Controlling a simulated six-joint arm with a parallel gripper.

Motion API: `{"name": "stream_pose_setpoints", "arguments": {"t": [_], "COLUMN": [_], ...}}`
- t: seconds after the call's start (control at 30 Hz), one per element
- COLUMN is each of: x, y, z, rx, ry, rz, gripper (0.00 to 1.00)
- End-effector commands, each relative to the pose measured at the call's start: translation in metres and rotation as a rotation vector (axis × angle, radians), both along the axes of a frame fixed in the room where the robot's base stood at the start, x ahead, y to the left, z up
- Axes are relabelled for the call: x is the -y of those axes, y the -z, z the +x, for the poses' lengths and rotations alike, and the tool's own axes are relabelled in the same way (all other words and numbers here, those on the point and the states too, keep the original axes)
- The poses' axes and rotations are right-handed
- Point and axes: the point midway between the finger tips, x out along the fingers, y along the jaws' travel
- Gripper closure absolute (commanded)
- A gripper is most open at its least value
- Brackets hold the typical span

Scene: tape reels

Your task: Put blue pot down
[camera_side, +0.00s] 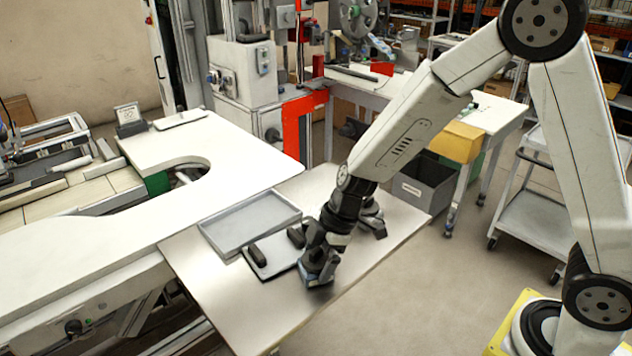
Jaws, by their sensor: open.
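My gripper (319,266) is low over the right part of the metal-topped table, pointing down, with its jaws open. A small blue-grey patch shows at its fingertips; I cannot tell whether it is the blue pot or part of the fingers. No blue pot can be made out clearly elsewhere. The gripper is just right of a flat plate with a dark edge (279,264). A black upright piece (257,256) stands on the plate's left side, and another black piece (296,238) is close to the gripper.
A shallow grey tray (222,220) lies behind the plate. The metal table top (222,297) is bare at the front left. A white worktop (100,227) with a curved cutout adjoins on the left. A machine with a red frame (292,128) stands behind.

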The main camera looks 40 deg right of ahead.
Motion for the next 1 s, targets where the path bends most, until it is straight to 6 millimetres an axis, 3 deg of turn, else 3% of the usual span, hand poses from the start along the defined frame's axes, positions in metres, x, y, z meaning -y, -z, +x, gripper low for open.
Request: {"name": "stream_pose_setpoints", "arguments": {"t": [0.63, 0.67, 0.93, 0.97, 1.0], "x": [-0.0020, -0.0020, -0.0020, -0.0020, -0.0021], "y": [0.0061, 0.0061, 0.0061, 0.0060, 0.0053], "z": [0.0009, 0.0009, 0.0008, 0.0009, 0.0015], "rx": [0.000, 0.000, 0.000, 0.000, 0.003], "ry": [0.000, 0.000, 0.000, 0.000, 0.000], "rz": [-0.001, -0.001, -0.001, -0.001, -0.001], "gripper": [0.00, 0.06, 0.92, 1.00, 1.00]}}
